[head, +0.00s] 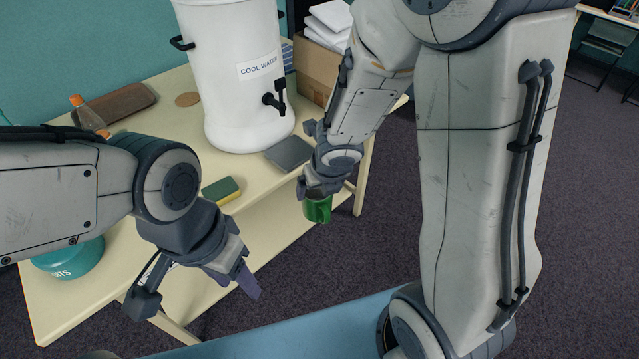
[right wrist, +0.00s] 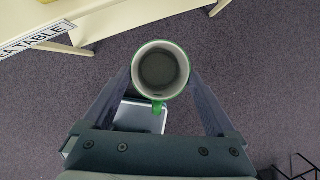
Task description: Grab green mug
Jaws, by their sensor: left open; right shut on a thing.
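The green mug (head: 318,209) is held by my right gripper (head: 312,190), off the table's front right edge and above the carpet. In the right wrist view the mug (right wrist: 161,70) shows from above, with a pale, empty-looking inside and its green handle toward the palm. The two fingers of the right gripper (right wrist: 161,85) lie on either side of it. My left gripper (head: 202,292) is open and empty, in front of the table's front edge.
The cream table (head: 165,110) bears a white water dispenser (head: 236,80), a sponge (head: 220,191), a grey flat pad (head: 289,153), a bottle (head: 86,112) and a teal container (head: 70,259). A cardboard box (head: 316,72) stands behind. Carpet (head: 390,210) is clear right of the table.

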